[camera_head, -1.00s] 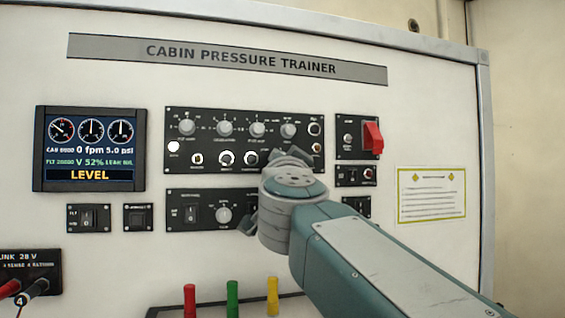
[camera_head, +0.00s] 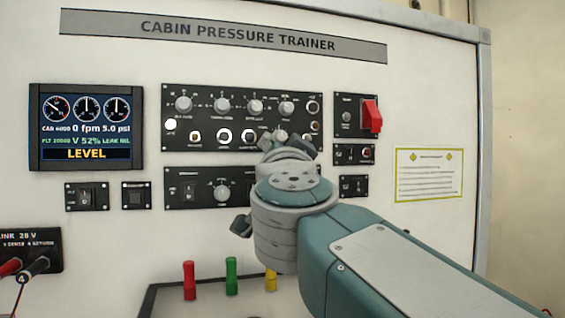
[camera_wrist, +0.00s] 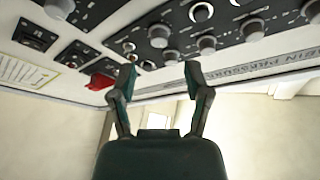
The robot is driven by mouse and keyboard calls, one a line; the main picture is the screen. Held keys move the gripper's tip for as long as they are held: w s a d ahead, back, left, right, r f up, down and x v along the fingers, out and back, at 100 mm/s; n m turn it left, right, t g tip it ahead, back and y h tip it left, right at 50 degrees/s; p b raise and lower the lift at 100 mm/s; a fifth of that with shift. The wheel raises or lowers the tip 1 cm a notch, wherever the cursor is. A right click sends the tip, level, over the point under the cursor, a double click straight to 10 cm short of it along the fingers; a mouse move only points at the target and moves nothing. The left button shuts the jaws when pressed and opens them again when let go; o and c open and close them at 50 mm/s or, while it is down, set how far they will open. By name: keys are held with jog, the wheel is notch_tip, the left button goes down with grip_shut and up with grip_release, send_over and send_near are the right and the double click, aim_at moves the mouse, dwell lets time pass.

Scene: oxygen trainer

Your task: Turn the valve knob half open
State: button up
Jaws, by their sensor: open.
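The upper control panel (camera_head: 242,120) carries a row of grey knobs with smaller controls below. A lower panel (camera_head: 180,197) has a round light knob (camera_head: 222,192). The labels are too blurred to tell which is the valve knob. The screen (camera_head: 87,126) reads V 52%, 5.0 psi and LEVEL. My gripper (camera_wrist: 159,72) is open and empty in the wrist view, its two fingers apart. In the head view my wrist hides the right end of the lower panel and most of the gripper.
A red switch cover (camera_head: 371,116) sticks out right of the upper panel. Red (camera_head: 189,280), green (camera_head: 231,275) and yellow (camera_head: 271,279) upright handles stand below. A paper notice (camera_head: 429,174) is at right.

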jog(key=v, duration=0.6)
dwell(0.3)
